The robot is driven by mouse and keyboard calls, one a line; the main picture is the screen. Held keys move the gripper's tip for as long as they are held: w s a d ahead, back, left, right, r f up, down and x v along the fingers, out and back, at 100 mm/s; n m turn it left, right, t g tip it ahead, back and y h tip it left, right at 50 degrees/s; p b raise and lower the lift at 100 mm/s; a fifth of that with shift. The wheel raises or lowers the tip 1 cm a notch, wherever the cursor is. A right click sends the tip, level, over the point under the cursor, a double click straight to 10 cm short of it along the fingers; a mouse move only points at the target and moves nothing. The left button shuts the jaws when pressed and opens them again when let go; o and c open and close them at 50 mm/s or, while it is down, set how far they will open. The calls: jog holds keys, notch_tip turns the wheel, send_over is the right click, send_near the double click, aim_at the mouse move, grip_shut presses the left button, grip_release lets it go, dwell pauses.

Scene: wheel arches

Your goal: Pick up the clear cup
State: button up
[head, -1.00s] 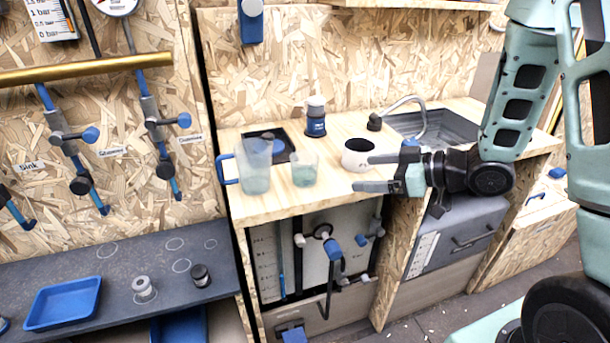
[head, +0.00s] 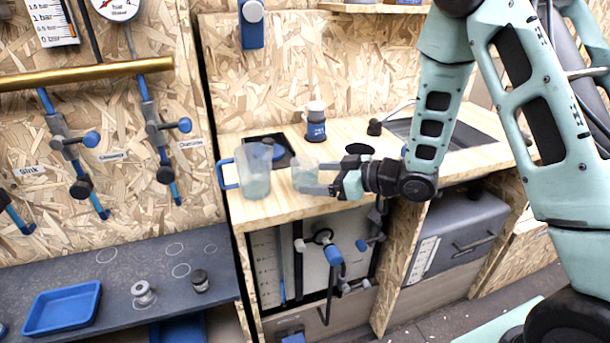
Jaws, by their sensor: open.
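The clear cup (head: 304,172) stands upright on the wooden counter, just right of the clear pitcher. My gripper (head: 318,178) comes in from the right, its fingers level and pointing left. The jaws are open, and the fingertips overlap the cup in the head view, one near its upper right side and one across its lower part. I cannot tell whether the fingers touch the cup or how deep it sits between them. My gripper hides part of the cup's right side.
The pitcher (head: 254,170) with a blue handle stands close on the left. A mug (head: 362,149) is mostly hidden behind my gripper. The sink (head: 462,130) is farther right.

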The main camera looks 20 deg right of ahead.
aim_at(316, 176)
jog(key=x, duration=0.4)
jog(key=shift+w+a+f+p, duration=0.1)
jog(key=shift+w+f+p, duration=0.05)
jog(key=shift+w+p, duration=0.2)
jog(key=c, duration=1.1)
